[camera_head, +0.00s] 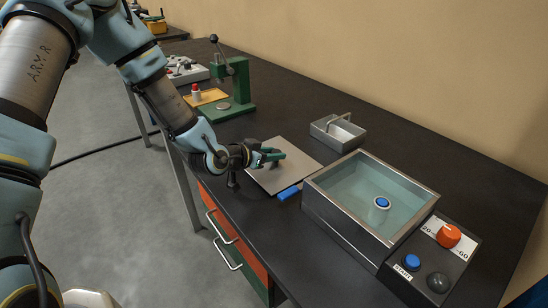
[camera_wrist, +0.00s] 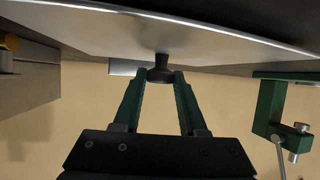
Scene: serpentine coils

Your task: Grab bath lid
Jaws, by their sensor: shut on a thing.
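The bath lid (camera_head: 295,153) is a flat light-grey square plate. In the head view it lies level at the table's front edge, left of the bath; I cannot tell whether it touches the table. In the wrist view the lid (camera_wrist: 150,30) fills the top, with its dark knob (camera_wrist: 161,70) pointing towards me. My gripper (camera_head: 272,155) is over the plate, and in the wrist view its green fingers (camera_wrist: 161,78) are shut on the knob. The water bath (camera_head: 340,224) is an open metal box with water and a blue-and-white ring (camera_head: 382,203) inside.
A control panel with an orange dial (camera_head: 448,236) adjoins the bath at right. A green press (camera_head: 236,88) stands at the back left. The table's back right is clear.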

